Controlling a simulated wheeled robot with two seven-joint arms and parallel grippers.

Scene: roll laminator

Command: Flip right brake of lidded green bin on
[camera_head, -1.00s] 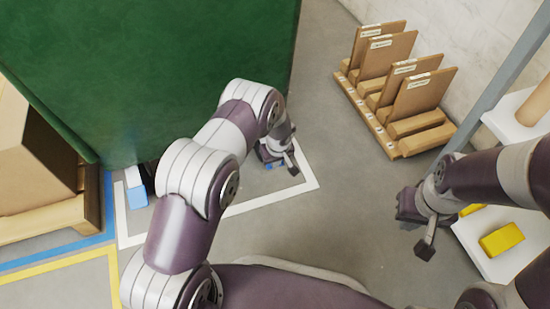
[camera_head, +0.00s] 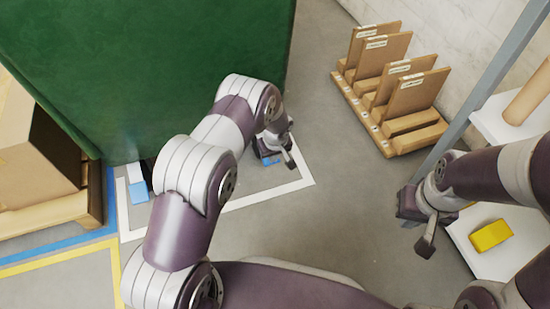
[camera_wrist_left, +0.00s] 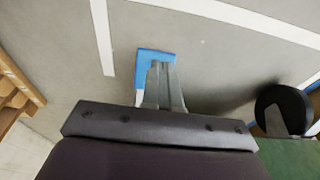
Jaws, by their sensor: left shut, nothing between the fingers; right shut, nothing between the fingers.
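The big green bin (camera_head: 150,70) fills the upper left of the head view; its lid is not distinguishable. A blue brake pedal (camera_head: 270,161) shows low at its right corner, partly hidden by my left gripper (camera_head: 289,157). In the left wrist view, my shut, empty left fingers (camera_wrist_left: 160,72) overlap this blue pedal (camera_wrist_left: 152,54); I cannot tell whether they touch it. A dark wheel (camera_wrist_left: 284,108) and the bin's green side (camera_wrist_left: 295,155) are at the right there. A second, light-blue pedal (camera_head: 138,192) is at the bin's lower left. My right gripper (camera_head: 426,246) is shut and empty, away from the bin.
White floor tape (camera_head: 255,196) runs around the bin's place. A cardboard box (camera_head: 40,150) on a wooden pallet (camera_head: 50,213) stands at the left. A wooden rack (camera_head: 400,140) with upright boards is at the right, beside shelving with a yellow block (camera_head: 490,235). Grey floor between is clear.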

